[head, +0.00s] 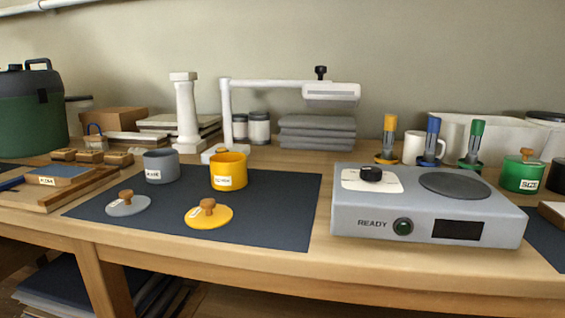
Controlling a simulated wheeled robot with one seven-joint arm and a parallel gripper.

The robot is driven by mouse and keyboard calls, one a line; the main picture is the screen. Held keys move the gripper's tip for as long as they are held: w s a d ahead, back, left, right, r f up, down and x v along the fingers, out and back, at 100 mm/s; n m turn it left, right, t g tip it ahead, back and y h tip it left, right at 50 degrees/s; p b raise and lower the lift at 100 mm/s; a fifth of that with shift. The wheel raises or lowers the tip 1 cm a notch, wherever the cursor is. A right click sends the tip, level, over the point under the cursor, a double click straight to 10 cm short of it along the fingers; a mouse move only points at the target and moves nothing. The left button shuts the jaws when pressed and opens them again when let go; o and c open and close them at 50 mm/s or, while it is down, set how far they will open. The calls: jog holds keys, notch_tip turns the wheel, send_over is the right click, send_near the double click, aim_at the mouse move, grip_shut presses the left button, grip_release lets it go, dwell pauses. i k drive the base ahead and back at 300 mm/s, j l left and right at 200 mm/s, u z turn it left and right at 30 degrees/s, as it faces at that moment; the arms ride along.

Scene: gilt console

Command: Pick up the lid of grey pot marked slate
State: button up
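The grey pot (160,167) stands upright and uncovered on the dark mat (275,205), with a white label too small to read surely. A grey round lid (132,206) with a brown wooden knob and a small white tag lies flat on the mat in front of the pot, apart from it, near the mat's left front. My gripper is not in the head view.
A yellow pot (228,172) and its yellow lid (209,218) are right of the grey ones. A grey hot plate marked READY (360,212) stands right of the mat. A wooden tray (60,195) is at left. A white lamp (290,84) overhangs the back. The mat's right part is clear.

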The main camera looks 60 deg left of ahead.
aim_at(128, 204)
jog(key=u, duration=2.9)
